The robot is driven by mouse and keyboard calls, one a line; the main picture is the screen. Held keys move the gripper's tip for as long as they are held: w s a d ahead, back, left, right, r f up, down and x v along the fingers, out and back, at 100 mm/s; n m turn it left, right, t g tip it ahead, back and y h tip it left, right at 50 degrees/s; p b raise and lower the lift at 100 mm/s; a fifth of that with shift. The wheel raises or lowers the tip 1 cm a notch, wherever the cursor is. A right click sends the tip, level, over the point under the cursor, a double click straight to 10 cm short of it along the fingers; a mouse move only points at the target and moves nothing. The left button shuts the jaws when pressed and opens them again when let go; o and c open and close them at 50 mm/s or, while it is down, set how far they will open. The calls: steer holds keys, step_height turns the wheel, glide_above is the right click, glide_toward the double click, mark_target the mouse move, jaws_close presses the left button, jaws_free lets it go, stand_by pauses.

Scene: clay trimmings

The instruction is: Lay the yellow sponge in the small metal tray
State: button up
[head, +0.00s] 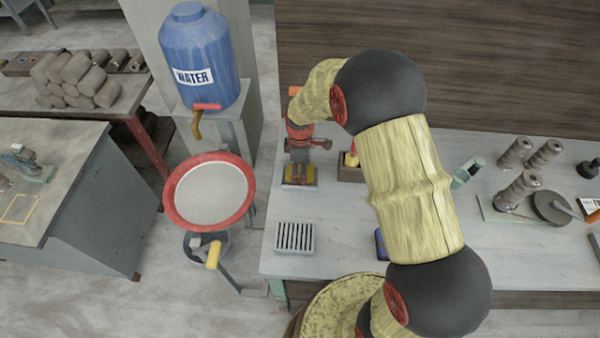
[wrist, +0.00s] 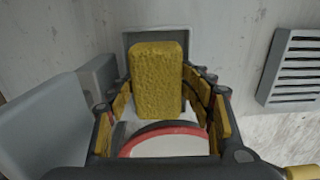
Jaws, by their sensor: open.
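The yellow sponge (wrist: 157,80) stands out clearly in the wrist view, between the fingers of my gripper (wrist: 165,95). The fingers are spread, with a finger on each side of the sponge. The small grey metal tray (wrist: 131,38) shows around the sponge's far end; the sponge appears to lie in or just over it. Whether its underside rests on the tray floor is hidden. In the head view my gripper (head: 300,172) is low over the table's left part, and yellow shows at its tips, with the tray mostly covered.
A grey slotted rack (head: 294,237) lies nearer on the table (head: 340,222). A red-rimmed basin (head: 209,194) and blue water jug (head: 199,55) stand left of the table.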

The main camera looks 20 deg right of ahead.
step_height(320, 180, up, 12)
stand_by(0.3)
steer(key=shift+r, duration=0.1)
